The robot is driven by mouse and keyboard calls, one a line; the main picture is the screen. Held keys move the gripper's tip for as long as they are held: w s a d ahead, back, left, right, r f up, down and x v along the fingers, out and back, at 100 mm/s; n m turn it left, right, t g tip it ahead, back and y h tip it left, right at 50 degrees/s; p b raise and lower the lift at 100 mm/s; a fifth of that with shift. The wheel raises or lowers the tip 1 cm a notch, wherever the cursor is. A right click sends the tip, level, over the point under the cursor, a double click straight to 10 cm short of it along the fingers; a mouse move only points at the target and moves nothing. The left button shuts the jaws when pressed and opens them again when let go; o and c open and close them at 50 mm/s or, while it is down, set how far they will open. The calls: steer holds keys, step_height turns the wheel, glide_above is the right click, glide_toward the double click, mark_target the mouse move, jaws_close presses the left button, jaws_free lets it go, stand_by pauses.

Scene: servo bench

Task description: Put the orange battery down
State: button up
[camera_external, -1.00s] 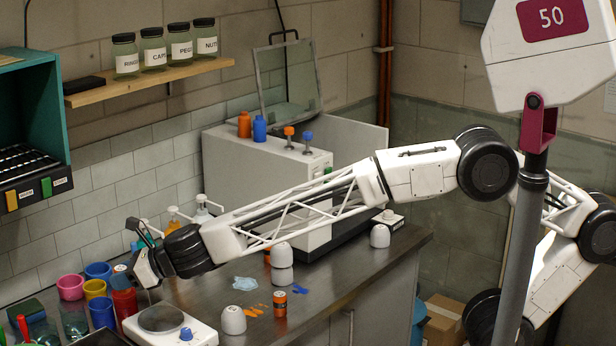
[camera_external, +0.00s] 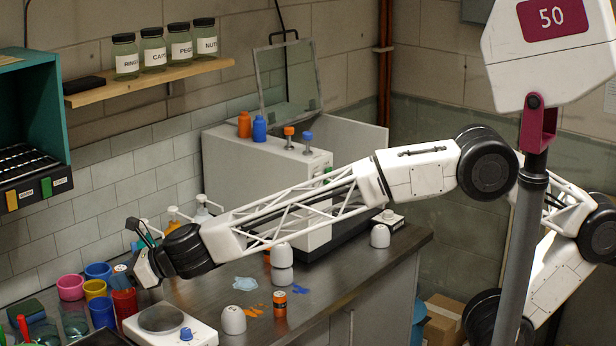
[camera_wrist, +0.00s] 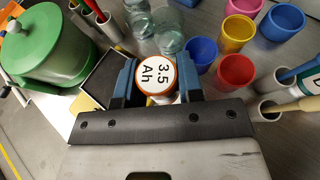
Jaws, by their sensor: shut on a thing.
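My gripper (camera_wrist: 155,80) has its blue fingers shut on the orange battery (camera_wrist: 155,72), whose round white top reads "3.5 Ah" inside an orange rim. The battery's lower part is hidden in the wrist view. In the external view my gripper (camera_external: 124,277) is above the left part of the bench, close to the red cup (camera_external: 124,302); the held battery cannot be made out there. A dark square pad (camera_wrist: 104,80) lies beside the left finger in the wrist view. I cannot tell whether the battery touches anything below.
Blue (camera_wrist: 201,52), yellow (camera_wrist: 238,32) and red cups stand right of my gripper in the wrist view. Glass jars (camera_wrist: 168,32) stand ahead and a green pot (camera_wrist: 45,45) stands left. A white scale (camera_external: 165,322) and another orange cylinder (camera_external: 280,304) stand on the bench (camera_external: 340,280).

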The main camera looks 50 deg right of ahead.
stand_by(0.4)
steer(key=s+d+f+n+g+y, duration=0.1)
steer(key=s+d, duration=0.2)
steer(key=d, duration=1)
steer(key=s+d+f+n, duration=0.1)
steer(key=s+d+f, duration=0.15)
steer(key=d, duration=1.15)
steer(key=s+d+f, duration=0.3)
steer(key=s+d, duration=0.5)
steer(key=s, duration=0.3)
steer(key=s+d+f+g+y, duration=0.1)
steer(key=s+d+f, duration=0.2)
steer(key=s+d, duration=0.6)
steer(key=s, duration=0.3)
steer(key=shift+n, duration=0.4)
steer(key=shift+w, duration=0.15)
steer(key=w+a, duration=0.1)
steer(key=w, duration=0.4)
steer(key=w+a+f, duration=0.1)
steer(key=w+a, duration=0.1)
steer(key=w, duration=0.3)
steer(key=w+a, duration=0.2)
steer(key=w, duration=0.3)
steer(key=shift+f, duration=0.2)
